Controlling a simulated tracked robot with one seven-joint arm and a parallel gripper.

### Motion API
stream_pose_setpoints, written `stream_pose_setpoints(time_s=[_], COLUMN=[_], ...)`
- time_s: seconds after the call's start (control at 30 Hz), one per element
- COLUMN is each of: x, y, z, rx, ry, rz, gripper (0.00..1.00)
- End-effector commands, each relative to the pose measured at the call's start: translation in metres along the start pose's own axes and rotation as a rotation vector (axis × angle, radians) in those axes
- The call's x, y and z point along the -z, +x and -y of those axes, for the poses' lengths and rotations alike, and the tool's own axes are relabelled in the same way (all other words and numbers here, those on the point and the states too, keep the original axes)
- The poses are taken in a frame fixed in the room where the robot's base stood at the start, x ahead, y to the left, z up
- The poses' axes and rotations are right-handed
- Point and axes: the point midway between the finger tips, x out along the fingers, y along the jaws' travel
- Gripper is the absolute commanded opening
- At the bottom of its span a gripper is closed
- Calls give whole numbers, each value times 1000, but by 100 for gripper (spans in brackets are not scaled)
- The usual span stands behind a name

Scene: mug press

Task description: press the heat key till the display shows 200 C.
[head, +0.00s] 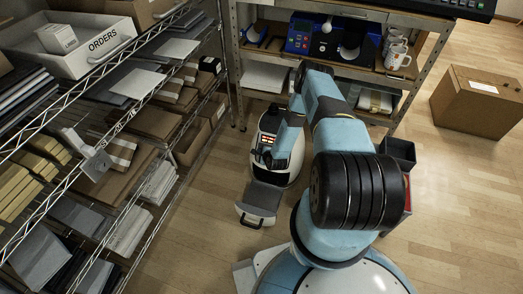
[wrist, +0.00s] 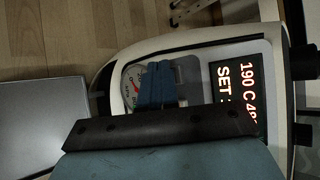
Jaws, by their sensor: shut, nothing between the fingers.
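The press (head: 292,165) is a rounded white and dark machine with a lit display (head: 266,140) in the head view. In the wrist view the display (wrist: 236,95) lies sideways. It reads 190 C, then digits partly cut off by my gripper, with SET beside it. My gripper (wrist: 157,72) is shut and empty, its blue fingers over the grey control panel (wrist: 190,58) between a round gauge (wrist: 132,88) and the display. It hides part of the panel, and I cannot tell whether it touches a key. In the head view my gripper (head: 271,160) is at the panel, below the display.
A grey slab with a handle (head: 262,203) projects from the press's front. Wire shelving (head: 120,130) with boxes stands at the left. A rack with a blue machine (head: 303,35) and mugs (head: 396,55) stands behind. A cardboard box (head: 478,100) sits right. Floor at the lower right is clear.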

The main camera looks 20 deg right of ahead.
Motion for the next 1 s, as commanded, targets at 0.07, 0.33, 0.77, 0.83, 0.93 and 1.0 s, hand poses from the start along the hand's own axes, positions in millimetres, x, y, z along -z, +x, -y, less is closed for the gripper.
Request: stream_pose_setpoints(time_s=[0.07, 0.33, 0.77, 0.83, 0.93, 1.0], x=[-2, -4, -13, -16, -21, -24], y=[-3, -5, -20, -24, -29, -33], z=[-2, -4, -14, -17, -21, -24], rx=[0, 0, -1, -2, -1, -1], ry=[1, 0, 2, 1, 2, 2], rz=[0, 0, -1, -1, 0, 0], gripper=[0, 0, 0, 0, 0, 0])
